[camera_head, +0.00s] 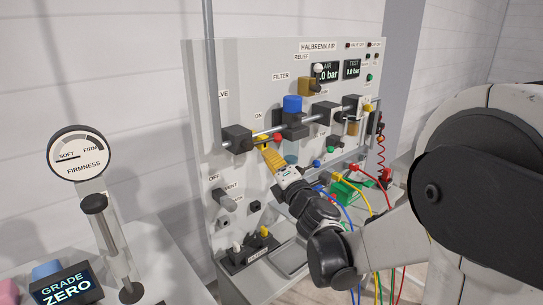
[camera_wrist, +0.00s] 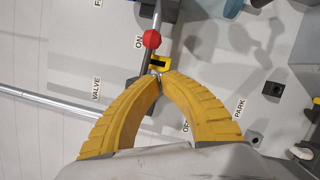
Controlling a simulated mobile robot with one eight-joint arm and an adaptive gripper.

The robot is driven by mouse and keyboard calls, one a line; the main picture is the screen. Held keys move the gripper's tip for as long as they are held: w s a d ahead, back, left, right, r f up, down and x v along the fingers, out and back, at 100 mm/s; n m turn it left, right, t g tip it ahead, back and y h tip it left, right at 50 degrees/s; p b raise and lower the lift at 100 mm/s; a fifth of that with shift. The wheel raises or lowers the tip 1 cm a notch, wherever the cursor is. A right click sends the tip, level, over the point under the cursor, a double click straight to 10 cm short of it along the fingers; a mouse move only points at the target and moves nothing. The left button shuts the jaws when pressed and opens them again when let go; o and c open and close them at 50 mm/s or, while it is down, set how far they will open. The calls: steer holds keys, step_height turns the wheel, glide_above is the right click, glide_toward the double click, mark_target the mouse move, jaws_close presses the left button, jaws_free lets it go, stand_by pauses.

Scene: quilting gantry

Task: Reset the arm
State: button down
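My gripper (camera_head: 268,150) reaches in front of the upper left of the grey panel, just below the word ON. In the wrist view its two yellow fingers (camera_wrist: 160,76) curve together and their tips meet or nearly meet. I see no object clearly held between them. A yellow valve part (camera_wrist: 159,62) with a dark slot lies right beyond the tips. A red knob (camera_wrist: 151,39) is just past it and also shows in the head view (camera_head: 278,137). Whether the fingertips touch the valve part is hard to tell.
The panel (camera_head: 235,80) carries a horizontal pipe (camera_head: 268,133), a blue-topped filter (camera_head: 292,104), a brass relief part (camera_head: 305,87) and 0.0 bar displays (camera_head: 352,69). Coloured hoses (camera_head: 372,200) hang right of my wrist. A firmness gauge (camera_head: 80,155) stands at left.

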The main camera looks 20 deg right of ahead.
steer(key=s+f+p, duration=0.1)
steer(key=s+p, duration=0.1)
steer(key=s, duration=0.8)
steer(key=shift+d+f, duration=0.3)
steer(key=shift+f, duration=0.05)
steer(key=s+d+m+g+h, duration=0.3)
steer(key=s+m+g+h, duration=0.15)
steer(key=m, duration=0.95)
steer(key=s+a+f+m+g+y, duration=0.4)
steer(key=s+a+f+m+g, duration=0.4)
steer(key=s, duration=0.6)
steer(key=a+f, duration=0.2)
steer(key=a, duration=0.1)
steer(key=shift+s+a+m, duration=0.25)
steer(key=shift+s+m, duration=0.15)
